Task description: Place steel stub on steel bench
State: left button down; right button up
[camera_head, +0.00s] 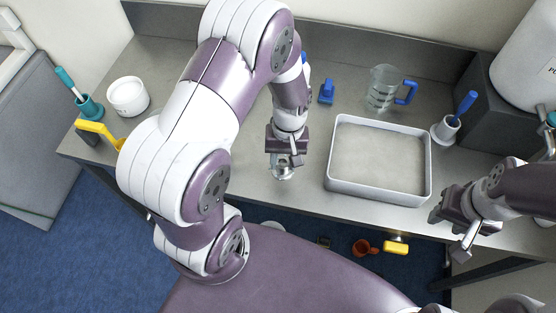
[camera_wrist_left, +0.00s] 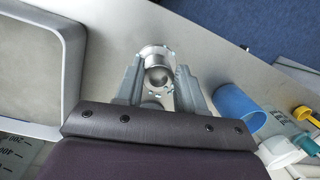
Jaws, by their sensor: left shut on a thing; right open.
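The steel stub (camera_head: 284,173) is a short, shiny flanged pipe piece, seen at the front middle of the grey steel bench (camera_head: 230,150). My left gripper (camera_head: 286,158) points down and is shut on the stub. In the left wrist view the stub (camera_wrist_left: 157,62) sits between the two grey fingers, its round end and flange showing. Its underside is hidden, so I cannot tell whether it touches the bench. My right gripper (camera_head: 452,232) is open and empty at the bench's front right edge.
A white-rimmed tray (camera_head: 334,165) lies right of the stub. Behind are a blue clamp-like item (camera_head: 327,91) and a glass jug (camera_head: 382,88). A pot with a blue handle (camera_head: 446,128) stands right. A white bowl (camera_head: 128,96) and yellow-handled tool (camera_head: 97,129) are left.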

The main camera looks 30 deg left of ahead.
aim_at(273, 172)
pick_arm(q)
jog(key=a, duration=0.1)
jog(key=s+a+f, duration=0.1)
jog(key=a, duration=0.1)
jog(key=shift+s+f, duration=0.15)
jog(key=shift+f, duration=0.1)
jog(key=f, duration=0.1)
jog(key=f+p, duration=0.1)
jog(key=f, duration=0.1)
jog(key=shift+d+f, duration=0.3)
jog(key=shift+d, duration=0.1)
jog(key=shift+d+f, duration=0.1)
jog(key=shift+a, duration=0.2)
jog(key=c, duration=0.7)
grip_release()
jog(key=shift+o, duration=0.2)
jog(key=shift+d, duration=0.1)
